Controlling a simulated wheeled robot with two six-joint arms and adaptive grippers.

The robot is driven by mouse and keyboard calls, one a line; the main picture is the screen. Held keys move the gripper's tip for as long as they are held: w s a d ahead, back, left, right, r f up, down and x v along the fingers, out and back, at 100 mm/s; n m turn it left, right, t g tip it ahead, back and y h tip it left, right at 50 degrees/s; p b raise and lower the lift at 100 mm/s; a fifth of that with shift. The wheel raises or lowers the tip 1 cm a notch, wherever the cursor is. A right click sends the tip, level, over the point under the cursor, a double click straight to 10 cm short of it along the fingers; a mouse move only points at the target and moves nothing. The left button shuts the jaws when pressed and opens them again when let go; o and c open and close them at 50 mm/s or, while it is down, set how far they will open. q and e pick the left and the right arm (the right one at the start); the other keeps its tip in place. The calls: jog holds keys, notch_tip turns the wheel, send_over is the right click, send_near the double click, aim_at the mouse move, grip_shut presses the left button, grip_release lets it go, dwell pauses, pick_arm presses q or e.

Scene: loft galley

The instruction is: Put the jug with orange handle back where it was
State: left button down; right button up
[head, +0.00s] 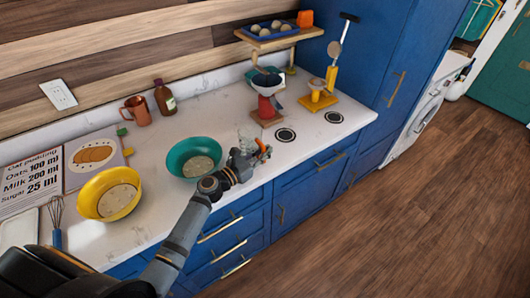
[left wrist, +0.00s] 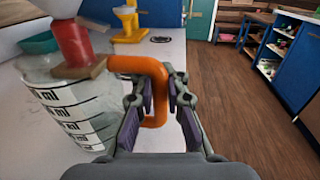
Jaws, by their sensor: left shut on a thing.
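The clear jug (head: 246,138) with measuring marks and an orange handle is at the front of the white counter, just right of the teal bowl (head: 194,158). My left gripper (head: 258,154) is at the jug's handle. In the left wrist view the jug (left wrist: 70,110) is large at the left, and its orange handle (left wrist: 157,92) passes between the two fingers of my left gripper (left wrist: 160,98), which is shut on it. The jug looks roughly upright. I cannot tell whether its base touches the counter. My right gripper does not show.
A yellow bowl (head: 110,194), a whisk (head: 56,222) and a recipe board (head: 30,183) are at the left. A red scale (head: 266,106) and a yellow device (head: 318,98) stand behind the jug. A brown mug (head: 137,110) and bottle (head: 164,98) stand near the wall.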

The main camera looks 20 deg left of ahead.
pick_arm(q)
jog(key=shift+s+f, duration=0.1)
jog(key=shift+f, duration=0.1)
jog(key=c, duration=1.4)
grip_release()
jog(key=shift+r, duration=0.1)
jog(key=shift+o, duration=0.2)
jog(key=shift+r, duration=0.1)
